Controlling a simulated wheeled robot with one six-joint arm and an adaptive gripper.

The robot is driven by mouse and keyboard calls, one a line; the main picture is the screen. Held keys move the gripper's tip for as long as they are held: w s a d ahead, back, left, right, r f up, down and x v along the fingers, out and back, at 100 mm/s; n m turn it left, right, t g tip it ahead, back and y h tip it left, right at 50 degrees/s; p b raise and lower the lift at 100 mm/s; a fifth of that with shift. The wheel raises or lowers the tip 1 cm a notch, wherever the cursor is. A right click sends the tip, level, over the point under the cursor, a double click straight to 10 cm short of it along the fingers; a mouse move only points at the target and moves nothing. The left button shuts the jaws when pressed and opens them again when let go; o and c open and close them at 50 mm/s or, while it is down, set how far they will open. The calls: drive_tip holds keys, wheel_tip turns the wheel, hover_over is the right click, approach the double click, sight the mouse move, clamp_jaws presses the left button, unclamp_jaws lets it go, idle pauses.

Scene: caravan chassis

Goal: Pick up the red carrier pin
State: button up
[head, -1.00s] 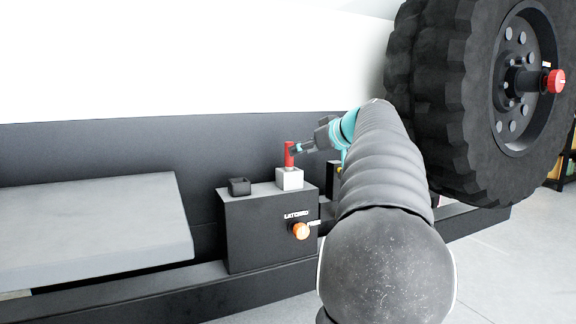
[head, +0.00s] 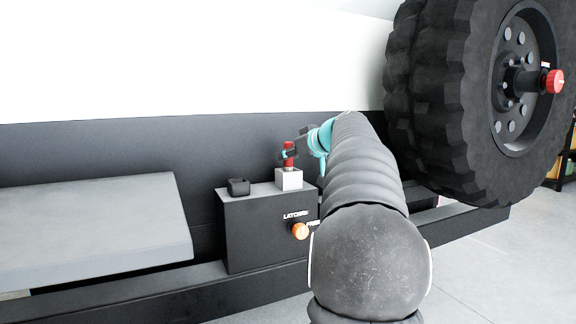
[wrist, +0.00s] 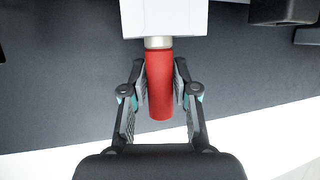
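The red carrier pin (head: 289,148) stands upright on the white block (head: 289,180), which sits on a dark box. In the wrist view the red pin (wrist: 160,88) has a silver collar (wrist: 158,43) against the white block (wrist: 163,17). My gripper (head: 290,157) is at the pin. In the wrist view the two fingers of my gripper (wrist: 161,82) lie on either side of the pin, partly closed, with what looks like a narrow gap at the right. The pin's lower end is hidden in the block.
The dark box (head: 262,232) carries a small black holder (head: 239,187) at left and an orange knob (head: 300,231) by the word LATCHED. A big tyre (head: 430,100) is at right. A grey slab (head: 90,225) is at left.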

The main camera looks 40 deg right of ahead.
clamp_jaws()
